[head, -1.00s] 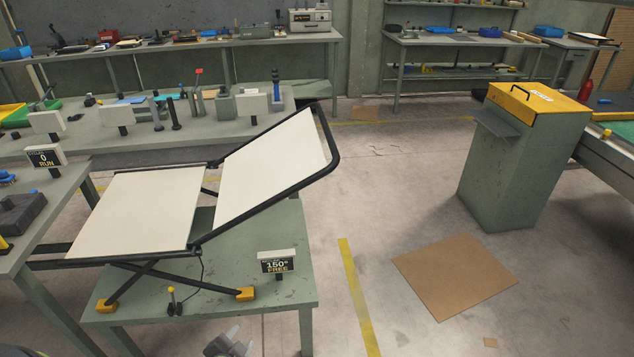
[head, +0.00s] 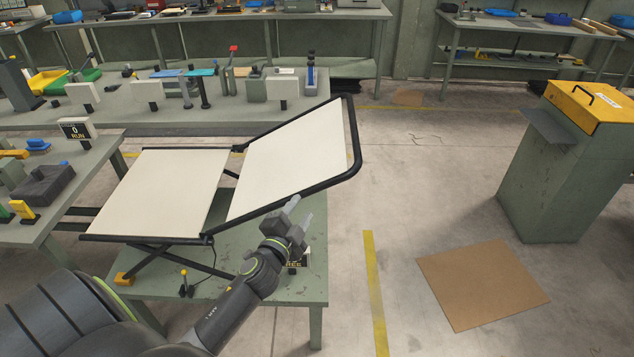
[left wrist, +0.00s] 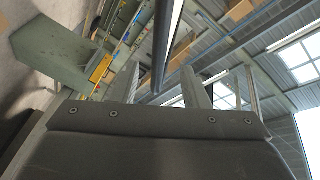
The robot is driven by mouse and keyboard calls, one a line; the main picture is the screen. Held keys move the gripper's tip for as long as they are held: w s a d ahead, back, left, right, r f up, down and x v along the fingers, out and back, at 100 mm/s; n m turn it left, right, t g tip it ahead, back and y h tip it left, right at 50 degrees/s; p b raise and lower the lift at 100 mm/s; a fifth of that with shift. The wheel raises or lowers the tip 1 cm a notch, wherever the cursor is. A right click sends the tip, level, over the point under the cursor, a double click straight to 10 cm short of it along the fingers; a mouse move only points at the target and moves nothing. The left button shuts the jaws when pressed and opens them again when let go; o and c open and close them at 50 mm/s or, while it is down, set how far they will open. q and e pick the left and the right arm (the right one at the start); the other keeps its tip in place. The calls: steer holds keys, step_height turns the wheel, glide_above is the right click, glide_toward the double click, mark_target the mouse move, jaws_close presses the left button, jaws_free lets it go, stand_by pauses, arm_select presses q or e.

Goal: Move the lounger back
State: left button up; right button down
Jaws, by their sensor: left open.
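The folding lounger has a flat cream seat panel (head: 165,195) and a cream backrest (head: 290,160) tilted up to the right, both in a black tubular frame. It stands on a green table (head: 262,285). My left gripper (head: 303,208) is open, just below the backrest's near side tube in the head view. In the left wrist view, a black tube (left wrist: 166,45) shows between the open fingers (left wrist: 160,88); whether it lies within their reach I cannot tell. The small sign (head: 293,262) on the table is mostly hidden by my left arm. My right gripper is out of view.
A bench (head: 200,115) with small fixtures stands behind the lounger. A side table (head: 85,205) with a counter sign stands at the left. A green cabinet with a yellow lid (head: 590,105) is at the right. Floor between table and cabinet is clear except a flat cardboard sheet (head: 482,283).

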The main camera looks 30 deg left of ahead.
mark_target(316, 182)
arm_select(q)
steer(key=w, duration=0.3)
steer(key=w+a, duration=0.1)
steer(key=w, duration=0.3)
steer(key=w+a, duration=0.1)
steer(key=w, duration=0.2)
steer(key=shift+w, duration=0.35)
steer(key=shift+f, duration=0.1)
jaws_close()
